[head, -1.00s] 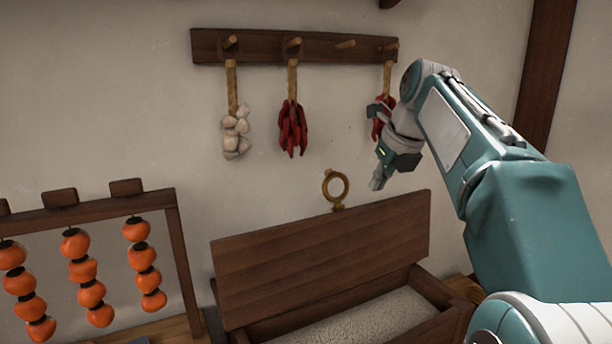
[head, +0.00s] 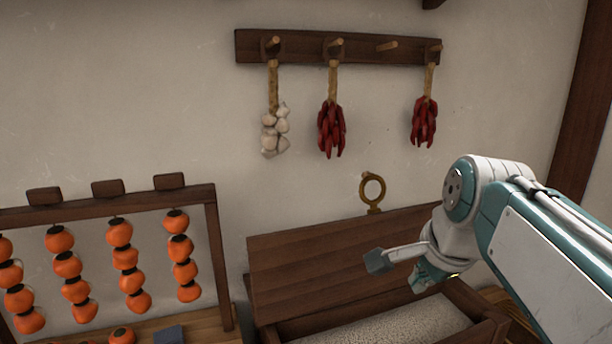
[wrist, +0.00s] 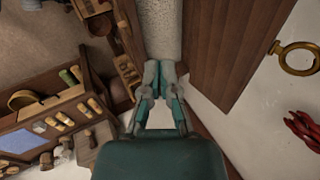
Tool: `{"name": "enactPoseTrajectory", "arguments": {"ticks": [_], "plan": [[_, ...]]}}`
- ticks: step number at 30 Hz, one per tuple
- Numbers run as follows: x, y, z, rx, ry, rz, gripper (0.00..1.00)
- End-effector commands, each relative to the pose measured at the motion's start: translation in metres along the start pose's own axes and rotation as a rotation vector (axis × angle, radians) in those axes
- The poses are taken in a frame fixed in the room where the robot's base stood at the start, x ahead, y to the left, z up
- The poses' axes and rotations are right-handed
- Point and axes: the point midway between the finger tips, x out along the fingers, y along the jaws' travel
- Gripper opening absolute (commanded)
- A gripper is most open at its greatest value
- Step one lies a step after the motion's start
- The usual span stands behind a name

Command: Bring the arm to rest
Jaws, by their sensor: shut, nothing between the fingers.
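My gripper (head: 428,280) is in front of the open chest at the right of the head view, partly hidden by its own wrist. In the wrist view my gripper (wrist: 160,72) shows its fingertips together, with nothing between them. My arm is folded in from the right edge, its wrist lower than the hanging strings.
A wooden chest (head: 300,328) holds pale grain, its lid (head: 320,265) raised. A brass ring (head: 373,190) is on the wall behind. A peg rail (head: 300,48) bears garlic (head: 274,130) and two chili strings (head: 331,128). A rack of orange fruit (head: 125,255) stands left.

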Motion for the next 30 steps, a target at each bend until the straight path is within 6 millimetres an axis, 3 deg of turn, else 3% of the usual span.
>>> {"name": "enactPoseTrajectory", "arguments": {"ticks": [21, 30], "plan": [[0.056, 0.144, 0.045, -1.16, 0.07, 0.025, 0.0], [0.065, 0.161, 0.049, -1.308, 0.077, 0.034, 0.0]]}}
